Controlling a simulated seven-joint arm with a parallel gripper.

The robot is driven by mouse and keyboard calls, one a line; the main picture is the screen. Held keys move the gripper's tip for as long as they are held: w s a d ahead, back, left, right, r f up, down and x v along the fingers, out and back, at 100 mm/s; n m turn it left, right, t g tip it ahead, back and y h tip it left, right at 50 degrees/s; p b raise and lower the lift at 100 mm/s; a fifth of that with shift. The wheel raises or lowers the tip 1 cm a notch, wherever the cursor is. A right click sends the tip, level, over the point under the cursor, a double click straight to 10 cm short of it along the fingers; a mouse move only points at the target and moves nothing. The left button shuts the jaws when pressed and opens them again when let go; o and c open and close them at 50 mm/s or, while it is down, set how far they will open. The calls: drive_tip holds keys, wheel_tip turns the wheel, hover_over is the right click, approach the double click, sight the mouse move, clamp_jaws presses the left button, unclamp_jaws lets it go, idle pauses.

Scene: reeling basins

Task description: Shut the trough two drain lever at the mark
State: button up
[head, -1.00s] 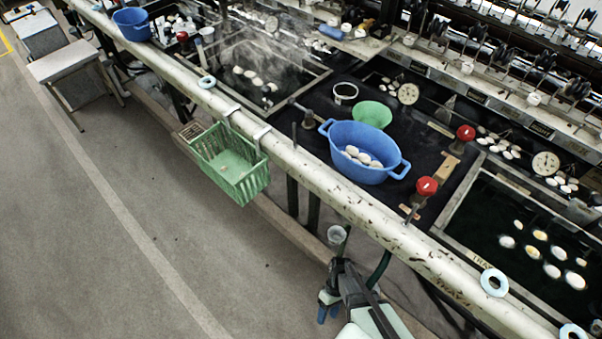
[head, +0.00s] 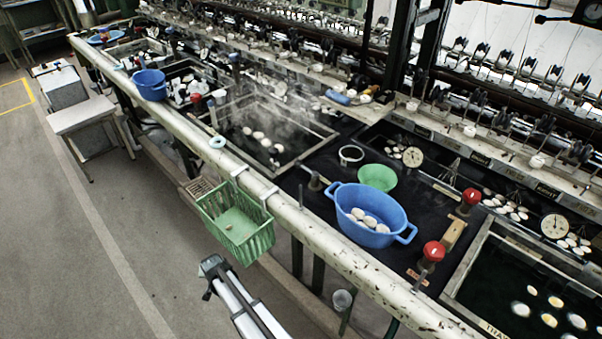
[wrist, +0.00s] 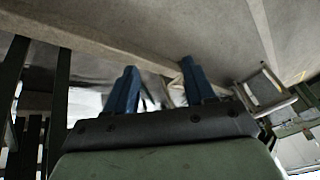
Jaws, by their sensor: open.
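My gripper (wrist: 160,90) shows in the wrist view as two blue fingers, apart and empty, with the grey floor and metal frames beyond. In the head view its end (head: 211,270) is over the aisle, below the green basket and outside the rail, away from the levers. Two red-knobbed levers (head: 433,252) (head: 471,197) stand by the right-hand basin. A dark-handled lever (head: 315,182) lies near the blue tub, and more knobbed posts stand farther left. I cannot read trough numbers, so I cannot tell which is trough two's drain lever or see its mark.
A thick pale rail (head: 290,212) runs along the basin fronts. A green basket (head: 240,228) hangs from it. A blue tub (head: 350,228) of cocoons and a green bowl (head: 377,177) stand on the dark deck. A steaming basin (head: 300,120) lies behind.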

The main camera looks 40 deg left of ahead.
drive_tip(key=s+a+r+m+y, duration=0.1)
drive_tip(key=s+a+r+y, duration=0.15)
drive_tip(key=a+r, duration=0.65)
drive_tip(key=s+a+r+y, duration=0.1)
drive_tip(key=a+r+y, duration=0.3)
drive_tip(key=a+r, duration=0.55)
wheel_tip(320, 180, up, 12)
drive_tip(key=w+f+y, duration=0.1)
drive_tip(key=w, duration=0.1)
wheel_tip(320, 180, up, 24)
drive_tip(key=n+g+h, duration=0.2)
drive_tip(key=n+h, duration=0.5)
drive_tip(key=h, duration=0.1)
hover_over(300, 161)
drive_tip(key=w+d, duration=0.1)
drive_tip(key=d, duration=0.5)
drive_tip(key=x, duration=1.2)
drive_tip(key=shift+a+f, duration=0.2)
drive_tip(key=shift+a, duration=0.15)
